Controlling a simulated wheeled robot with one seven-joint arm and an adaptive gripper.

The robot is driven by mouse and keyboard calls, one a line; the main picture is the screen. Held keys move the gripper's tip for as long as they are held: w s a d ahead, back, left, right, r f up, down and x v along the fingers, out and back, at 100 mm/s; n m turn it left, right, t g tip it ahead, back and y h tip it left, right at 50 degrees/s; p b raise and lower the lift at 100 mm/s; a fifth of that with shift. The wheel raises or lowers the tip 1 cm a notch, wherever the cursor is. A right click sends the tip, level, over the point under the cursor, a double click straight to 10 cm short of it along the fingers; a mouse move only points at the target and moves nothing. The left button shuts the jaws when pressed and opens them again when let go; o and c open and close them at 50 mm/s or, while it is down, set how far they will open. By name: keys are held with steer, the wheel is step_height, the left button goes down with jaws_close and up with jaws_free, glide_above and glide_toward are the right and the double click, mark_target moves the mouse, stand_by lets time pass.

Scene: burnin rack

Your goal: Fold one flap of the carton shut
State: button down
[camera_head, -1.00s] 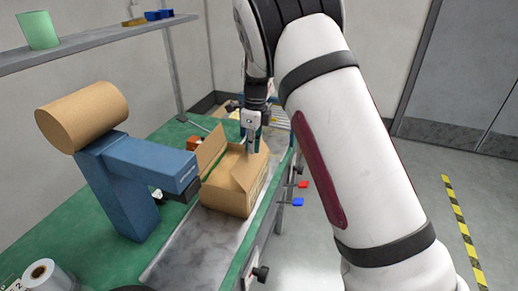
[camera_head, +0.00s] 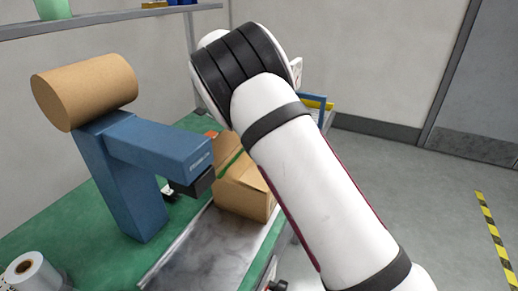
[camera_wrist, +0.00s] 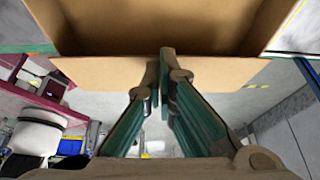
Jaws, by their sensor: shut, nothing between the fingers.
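The brown cardboard carton (camera_head: 247,198) sits on the grey conveyor, partly hidden behind my arm in the head view. A raised flap (camera_head: 226,153) stands at its far left side. In the wrist view, the carton (camera_wrist: 160,22) fills the top, with its open inside showing. A flap (camera_wrist: 90,72) stretches across below the opening, folded outward. My gripper (camera_wrist: 160,62) is shut and empty, with its fingertips over the middle of this flap. I cannot tell whether they touch it. The gripper is hidden behind my arm in the head view.
A blue taping machine (camera_head: 150,150) with a big brown roll (camera_head: 85,92) stands close left of the carton. The grey conveyor (camera_head: 205,250) is clear in front. A tape roll (camera_head: 30,272) lies on the green table at lower left. Open floor lies to the right.

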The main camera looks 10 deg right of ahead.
steer(key=shift+w+a+f, duration=0.1)
steer(key=shift+f, duration=0.2)
steer(key=shift+r, duration=0.1)
stand_by(0.5)
